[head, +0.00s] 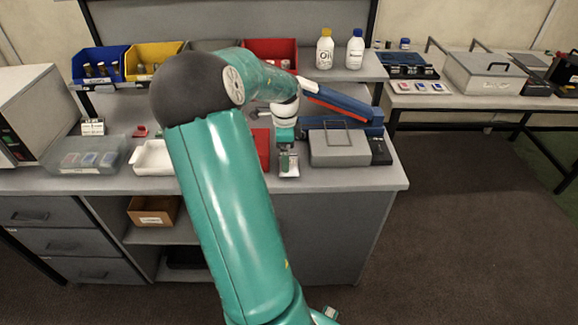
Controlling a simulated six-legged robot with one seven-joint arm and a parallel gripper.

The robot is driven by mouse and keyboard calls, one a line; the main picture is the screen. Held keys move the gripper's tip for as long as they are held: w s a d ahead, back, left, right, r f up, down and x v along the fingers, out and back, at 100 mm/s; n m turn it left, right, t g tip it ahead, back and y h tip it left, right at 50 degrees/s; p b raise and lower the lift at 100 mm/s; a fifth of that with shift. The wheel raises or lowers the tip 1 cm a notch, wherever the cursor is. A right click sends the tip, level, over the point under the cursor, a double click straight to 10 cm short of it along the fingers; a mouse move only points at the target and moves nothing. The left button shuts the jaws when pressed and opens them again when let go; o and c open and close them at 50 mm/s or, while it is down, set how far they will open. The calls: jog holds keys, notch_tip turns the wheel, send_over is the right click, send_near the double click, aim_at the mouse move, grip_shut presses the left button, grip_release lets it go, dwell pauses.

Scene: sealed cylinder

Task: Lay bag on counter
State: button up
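The grey counter (345,178) runs across the middle of the head view. My arm reaches over it from the front, and my gripper (287,150) points down above its front part, right of the red item. A small pale packet (289,168), which looks like a bag, shows right at the fingertips. Whether it is held or rests on the counter cannot be told. The fingers are too small to show whether they are open or shut. My arm hides part of the counter's middle.
A clear bin (86,155) with small coloured packets and a white tray (153,158) stand left. A red item (262,147) lies close left of my gripper; a grey box (340,148) stands close right. Bottles (325,50) stand on the shelf. Bare counter lies along the front right edge.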

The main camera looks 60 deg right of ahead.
notch_tip(320, 180, down, 5)
jog(key=shift+w, duration=0.15)
jog(key=c, duration=1)
jog(key=shift+r, duration=0.1)
